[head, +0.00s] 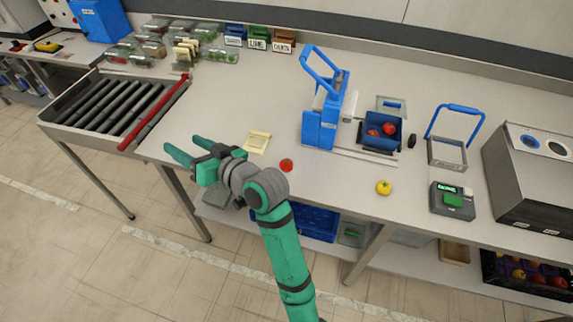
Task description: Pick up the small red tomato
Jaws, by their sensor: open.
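A small red tomato (286,165) sits alone on the grey worktop near its front edge, right of my gripper. My gripper (180,148) has green fingers spread open and empty. It is over the front left edge of the worktop, pointing left, away from the tomato. More red tomatoes (389,128) lie in a dark blue tray (378,144) at the blue slicer-like device. A yellow tomato-like item (383,187) lies farther right on the worktop.
A roller conveyor (115,105) with a red bar is at the left. A cream paper pad (257,142) lies behind the tomato. The blue device (320,125) stands to its right, and a scale (452,201) is farther right. The worktop directly around the tomato is clear.

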